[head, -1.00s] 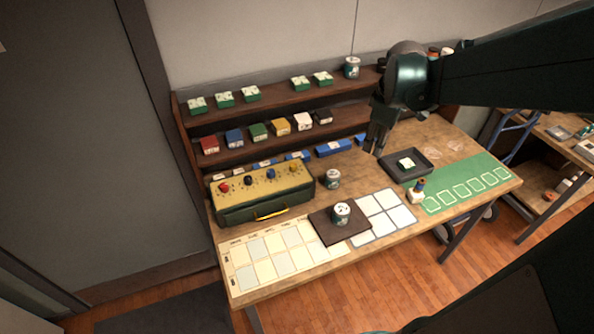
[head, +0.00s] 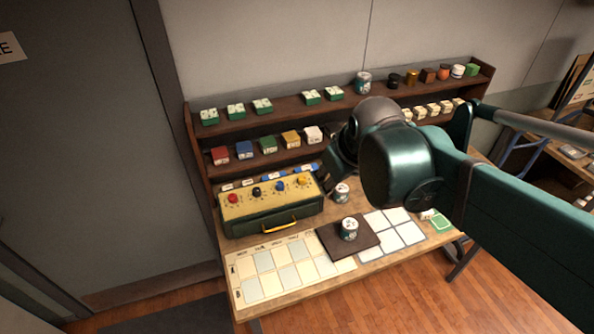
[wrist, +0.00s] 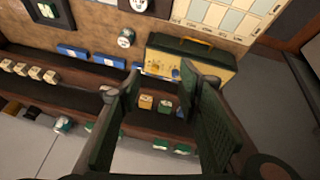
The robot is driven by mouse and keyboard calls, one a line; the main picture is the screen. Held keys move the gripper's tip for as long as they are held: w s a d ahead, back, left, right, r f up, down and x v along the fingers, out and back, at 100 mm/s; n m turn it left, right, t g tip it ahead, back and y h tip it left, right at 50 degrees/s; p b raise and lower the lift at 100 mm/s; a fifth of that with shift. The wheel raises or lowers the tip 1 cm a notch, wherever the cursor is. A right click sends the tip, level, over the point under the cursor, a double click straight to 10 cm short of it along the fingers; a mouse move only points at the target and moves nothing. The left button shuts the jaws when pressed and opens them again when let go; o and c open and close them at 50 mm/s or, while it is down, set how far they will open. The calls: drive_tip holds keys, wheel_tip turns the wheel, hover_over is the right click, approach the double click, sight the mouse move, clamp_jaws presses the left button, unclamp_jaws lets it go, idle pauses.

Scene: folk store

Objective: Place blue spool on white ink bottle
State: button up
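My gripper (wrist: 158,90) is open in the wrist view, with nothing between its fingers. It points down over the shelf and the back of the yellow-topped case; in the head view my arm hides most of it. A small white bottle-like object (head: 427,214), possibly the white ink bottle, is beside the green mat, partly hidden behind my arm. I cannot make out its top now or a separate blue spool. A round blue piece (head: 280,185) sits on the case, among red, black and yellow ones; it looks like a knob, but I cannot be sure.
The yellow-topped case (head: 240,208) stands at the table's left. One white tin (head: 348,229) is on a dark board (head: 329,241), another white tin (head: 341,192) behind it. The shelf (head: 290,107) along the wall carries several boxes and jars. A dark tray (wrist: 133,8) shows in the wrist view.

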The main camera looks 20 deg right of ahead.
drive_tip(key=s+a+m+t+y, duration=0.1)
drive_tip(key=s+a+m, duration=0.1)
drive_tip(key=s+a, duration=0.3)
drive_tip(key=shift+a+f, duration=0.35)
drive_tip(key=shift+a, duration=0.8)
drive_tip(key=shift+f, duration=0.15)
wheel_tip(320, 180, down, 10)
drive_tip(key=b, duration=1)
drive_tip(key=shift+r, duration=0.2)
